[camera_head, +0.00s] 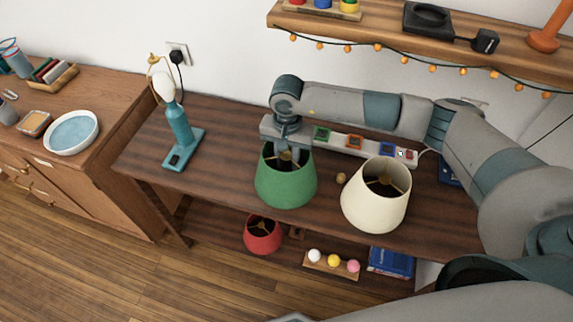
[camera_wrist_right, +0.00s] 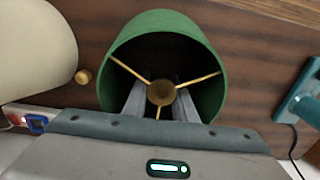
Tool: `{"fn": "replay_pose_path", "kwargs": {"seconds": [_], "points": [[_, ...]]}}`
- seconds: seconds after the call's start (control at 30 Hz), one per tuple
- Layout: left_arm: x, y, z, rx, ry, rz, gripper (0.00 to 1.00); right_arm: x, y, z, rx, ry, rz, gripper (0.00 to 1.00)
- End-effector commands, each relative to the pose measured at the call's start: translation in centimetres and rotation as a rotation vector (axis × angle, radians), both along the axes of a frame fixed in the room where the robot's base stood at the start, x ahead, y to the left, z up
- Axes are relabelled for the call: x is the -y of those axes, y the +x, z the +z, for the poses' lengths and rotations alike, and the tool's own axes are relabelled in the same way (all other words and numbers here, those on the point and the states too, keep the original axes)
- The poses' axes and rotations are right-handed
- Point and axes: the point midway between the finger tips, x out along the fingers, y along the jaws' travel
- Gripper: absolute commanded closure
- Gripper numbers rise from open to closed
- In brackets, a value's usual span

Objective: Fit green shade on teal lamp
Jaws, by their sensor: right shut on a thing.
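The green shade (camera_head: 286,182) is at the middle of the dark wooden table, wide end down. My right gripper (camera_head: 288,156) reaches into its top opening from above. In the right wrist view, the fingers (camera_wrist_right: 160,98) are closed on the brass hub at the centre of the green shade's (camera_wrist_right: 215,68) spokes. I cannot tell if the shade touches the table. The teal lamp (camera_head: 179,125) stands upright at the table's left end, with a bare white bulb and a brass wire frame around it. Its base shows at the right edge of the wrist view (camera_wrist_right: 297,104). My left gripper is out of view.
A cream shade (camera_head: 376,200) stands close right of the green one, with a small brass knob (camera_head: 341,178) between them. A power strip (camera_head: 375,150) lies behind. A red shade (camera_head: 262,236) is on the lower shelf. The table between lamp and green shade is clear.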

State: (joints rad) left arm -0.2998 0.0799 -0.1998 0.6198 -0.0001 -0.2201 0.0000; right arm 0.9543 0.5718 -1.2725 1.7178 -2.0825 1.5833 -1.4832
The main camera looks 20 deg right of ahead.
Motion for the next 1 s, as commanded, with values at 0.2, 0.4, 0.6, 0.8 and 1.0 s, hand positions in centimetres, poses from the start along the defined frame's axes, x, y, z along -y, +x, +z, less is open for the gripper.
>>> {"fn": "replay_pose_path", "kwargs": {"seconds": [0.2,0.4,0.6,0.8,1.0], "points": [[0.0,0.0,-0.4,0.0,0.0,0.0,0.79,0.0,0.1,0.6,0.003,0.002,-0.001,1.0],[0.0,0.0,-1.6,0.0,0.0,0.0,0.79,0.0,0.2,3.0,0.005,0.002,0.001,1.0],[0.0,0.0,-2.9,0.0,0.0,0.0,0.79,0.0,0.2,6.3,0.006,0.001,0.0,1.0],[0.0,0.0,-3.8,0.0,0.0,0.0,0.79,0.0,0.1,9.0,0.003,0.001,0.0,1.0],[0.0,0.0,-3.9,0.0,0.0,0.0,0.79,0.0,0.0,10.0,0.0,0.0,0.0,1.0]]}}
